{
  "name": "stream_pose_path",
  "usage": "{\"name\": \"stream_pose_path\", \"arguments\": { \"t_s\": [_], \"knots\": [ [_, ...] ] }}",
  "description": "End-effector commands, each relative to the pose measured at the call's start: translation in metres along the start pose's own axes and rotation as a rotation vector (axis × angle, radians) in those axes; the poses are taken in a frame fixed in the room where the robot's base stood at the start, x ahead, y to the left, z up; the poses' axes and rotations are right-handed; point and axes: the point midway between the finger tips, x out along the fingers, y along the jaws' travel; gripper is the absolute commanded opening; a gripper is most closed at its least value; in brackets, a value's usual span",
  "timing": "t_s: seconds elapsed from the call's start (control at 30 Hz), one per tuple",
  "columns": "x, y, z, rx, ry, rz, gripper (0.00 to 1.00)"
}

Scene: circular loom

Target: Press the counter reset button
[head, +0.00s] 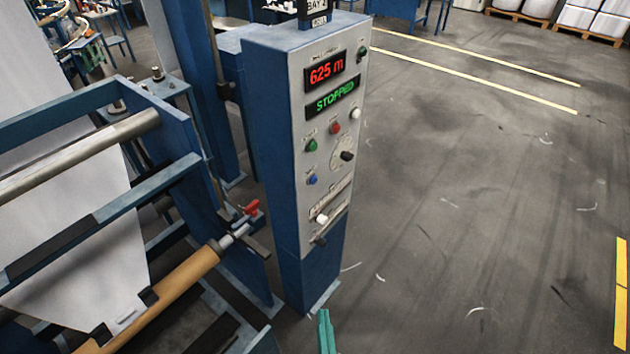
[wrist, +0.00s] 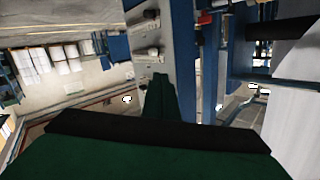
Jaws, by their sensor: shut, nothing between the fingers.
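A blue control cabinet with a grey panel (head: 312,110) stands in the middle of the head view. It shows a red "625 m" display (head: 326,70) and a green "STOPPED" display (head: 336,96). Below are a white button (head: 355,113), a red button (head: 335,128), a green button (head: 311,146) and a blue button (head: 312,180). Their labels are too small to read, so I cannot tell which is the reset. My green gripper (head: 325,332) is shut and empty, low in front of the cabinet, apart from the buttons. In the wrist view my gripper (wrist: 160,82) points towards the panel (wrist: 147,45).
A black knob (head: 347,156) sits beside the buttons, and a white knob (head: 321,218) sits lower. Left of the cabinet is a blue frame (head: 180,130) with rollers, white fabric (head: 70,200) and a red handle (head: 251,207). The floor (head: 480,200) at right is open.

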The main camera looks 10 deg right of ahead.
Motion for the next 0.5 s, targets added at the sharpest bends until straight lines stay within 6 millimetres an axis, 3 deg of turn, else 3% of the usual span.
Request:
{"name": "stream_pose_path", "arguments": {
  "t_s": [0.03, 0.2, 0.5],
  "knots": [
    [0.021, 0.005, -0.01, 0.027, 0.022, 0.002, 0.0],
    [0.08, 0.017, -0.041, 0.123, 0.07, -0.009, 0.0],
    [0.169, 0.038, -0.125, 0.283, 0.167, -0.065, 0.0]
  ]
}}
